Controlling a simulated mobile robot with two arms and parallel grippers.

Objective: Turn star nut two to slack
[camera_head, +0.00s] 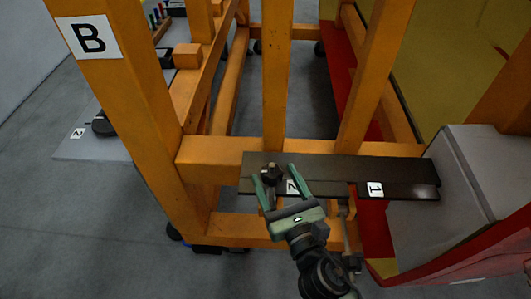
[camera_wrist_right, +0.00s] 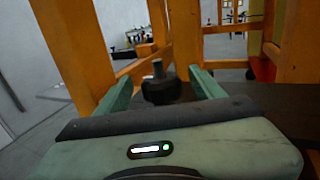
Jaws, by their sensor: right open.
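Star nut two is a small dark knob (camera_head: 271,172) on a dark bar (camera_head: 330,170) fixed across the orange frame, beside a white label "2" (camera_head: 292,187). My right gripper (camera_head: 281,174) is open, its green fingers pointing at the nut, with the nut between or just beyond the fingertips. In the right wrist view the dark nut (camera_wrist_right: 160,88) with its upright stud stands between the two open fingers (camera_wrist_right: 160,86), with gaps on both sides. Whether a finger touches it, I cannot tell. My left gripper is not in view.
A label "1" (camera_head: 375,189) marks the bar further right. A grey block (camera_head: 450,175) and a red part stand at the right. An orange post (camera_head: 110,90) marked "B" rises at the left. A grey plate (camera_head: 95,145) with another "2" label lies beyond it.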

